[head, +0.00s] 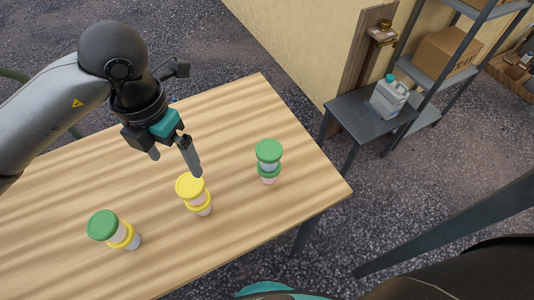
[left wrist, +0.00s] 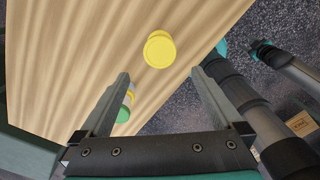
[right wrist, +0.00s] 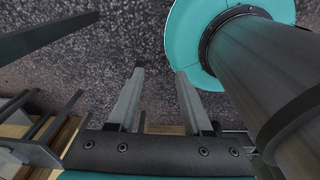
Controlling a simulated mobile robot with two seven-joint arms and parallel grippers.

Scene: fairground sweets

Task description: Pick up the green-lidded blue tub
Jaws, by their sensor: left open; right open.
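Three small lidded tubs stand on the wooden table in the head view. One at the left has a green lid and a yellow band (head: 103,226). The middle one has a yellow lid and yellow band (head: 190,186). The right one has a green lid and green band (head: 269,151). Their bodies look pale; I cannot make out a clearly blue one. My left gripper (head: 174,162) is open and empty above the table, just behind the yellow-lidded tub. In the left wrist view a green-lidded tub (left wrist: 123,115) is partly hidden by a finger. My right gripper (right wrist: 160,72) is open and empty over the ground.
The wooden table (head: 235,115) is clear around the tubs. A grey side table (head: 352,112) holding a white jug with a green cap (head: 389,97) stands beyond it, with a shelf holding a cardboard box (head: 445,52).

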